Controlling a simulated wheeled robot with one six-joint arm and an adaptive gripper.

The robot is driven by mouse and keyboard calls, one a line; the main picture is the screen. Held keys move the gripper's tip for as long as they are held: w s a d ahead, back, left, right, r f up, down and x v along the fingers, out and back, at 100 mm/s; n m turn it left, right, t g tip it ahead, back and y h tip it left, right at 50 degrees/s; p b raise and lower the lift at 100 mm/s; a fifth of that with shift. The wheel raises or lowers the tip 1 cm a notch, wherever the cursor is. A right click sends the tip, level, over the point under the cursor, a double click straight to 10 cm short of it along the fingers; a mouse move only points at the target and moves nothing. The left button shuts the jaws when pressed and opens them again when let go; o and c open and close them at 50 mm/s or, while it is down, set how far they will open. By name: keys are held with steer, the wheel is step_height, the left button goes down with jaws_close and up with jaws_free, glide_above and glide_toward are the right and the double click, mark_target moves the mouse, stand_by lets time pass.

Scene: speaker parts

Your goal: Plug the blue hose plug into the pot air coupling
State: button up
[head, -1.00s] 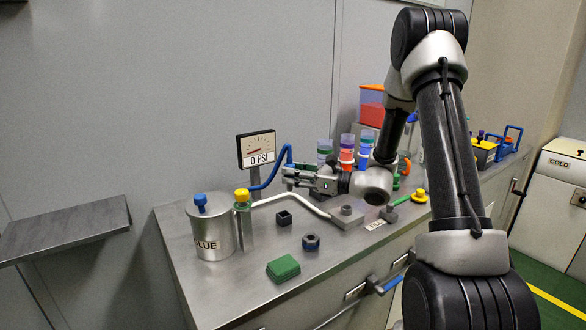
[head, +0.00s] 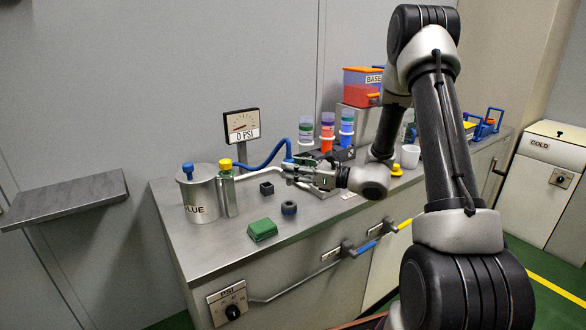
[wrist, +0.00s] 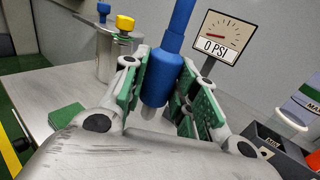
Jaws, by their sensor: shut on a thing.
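My gripper (head: 290,173) is shut on the blue hose plug (wrist: 158,82), seen upright between its green pads in the wrist view (wrist: 160,95). A blue hose (head: 262,166) runs from the plug towards the gauge stand. The metal glue pot (head: 203,198) with a blue knob stands left of my gripper, apart from it; it also shows in the wrist view (wrist: 104,58). A yellow-capped green and metal post (head: 227,190) stands against the pot's right side. I cannot tell which part is the air coupling.
The gauge (head: 241,125) reads 0 PSI behind the hose. A small dark cube (head: 267,188), a dark ring (head: 288,208) and a green block (head: 262,229) lie on the counter. Coloured vials (head: 327,128) stand behind my gripper.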

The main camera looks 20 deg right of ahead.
glide_above(293, 204)
steer(key=shift+f, duration=2.75)
steer(key=shift+f, duration=2.05)
steer(key=o, duration=1.1)
steer(key=v, duration=1.2)
